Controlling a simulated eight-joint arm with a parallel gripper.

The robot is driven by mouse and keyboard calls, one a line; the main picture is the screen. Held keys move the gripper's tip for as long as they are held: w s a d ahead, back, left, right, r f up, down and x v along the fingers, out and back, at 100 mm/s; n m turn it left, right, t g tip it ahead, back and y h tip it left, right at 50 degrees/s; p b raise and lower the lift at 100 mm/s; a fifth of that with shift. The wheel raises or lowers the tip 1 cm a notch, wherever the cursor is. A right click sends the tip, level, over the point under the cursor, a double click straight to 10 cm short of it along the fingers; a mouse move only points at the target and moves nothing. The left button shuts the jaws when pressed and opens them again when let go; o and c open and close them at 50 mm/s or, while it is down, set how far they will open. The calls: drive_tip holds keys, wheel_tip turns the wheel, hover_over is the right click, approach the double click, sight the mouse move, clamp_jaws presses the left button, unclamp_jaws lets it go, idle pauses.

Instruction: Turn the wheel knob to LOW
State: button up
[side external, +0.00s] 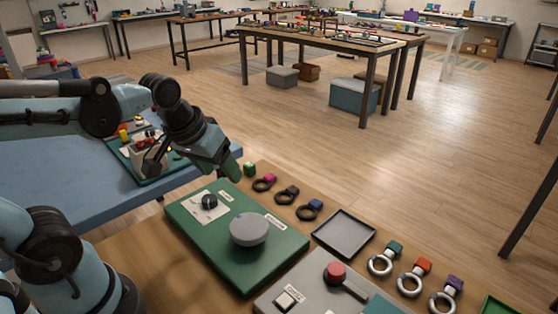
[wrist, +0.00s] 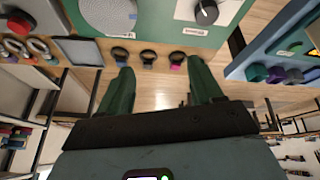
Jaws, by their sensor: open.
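A green panel (side external: 200,239) lies on the wooden bench. It carries a large round grey wheel (side external: 249,229) and a small black knob (side external: 209,201) on a white plate. White labels are beside both, but the lettering is too small to read. In the wrist view the grey wheel (wrist: 108,14) is cut off at the top, and the black knob (wrist: 206,12) is to its right. My gripper (wrist: 161,78) has its two green fingers spread apart with nothing between them. In the side view my gripper (side external: 235,174) is above the panel's far edge, apart from both controls.
Several dark rings with coloured blocks, such as the one with a pink block (side external: 264,183), lie behind the panel. An empty dark tray (side external: 343,234) and a grey box with a red button (side external: 336,272) are to the right. A blue table (side external: 70,183) stands at left.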

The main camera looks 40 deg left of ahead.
sight(209, 198)
drive_tip(key=a+n+g, duration=0.5)
drive_tip(key=a+n, duration=0.3)
drive_tip(key=n, duration=0.1)
drive_tip(key=shift+h, duration=0.3)
drive_tip(key=shift+w+d+f, duration=0.1)
drive_tip(key=shift+w+f, duration=0.05)
drive_tip(key=shift+f, duration=1.75)
drive_tip(key=shift+w+f, duration=0.15)
drive_tip(key=shift+f, duration=1.8)
drive_tip(key=shift+w+d+f, duration=0.1)
drive_tip(key=shift+w+f, duration=0.05)
drive_tip(key=shift+f, duration=1.75)
drive_tip(key=c, duration=1.1)
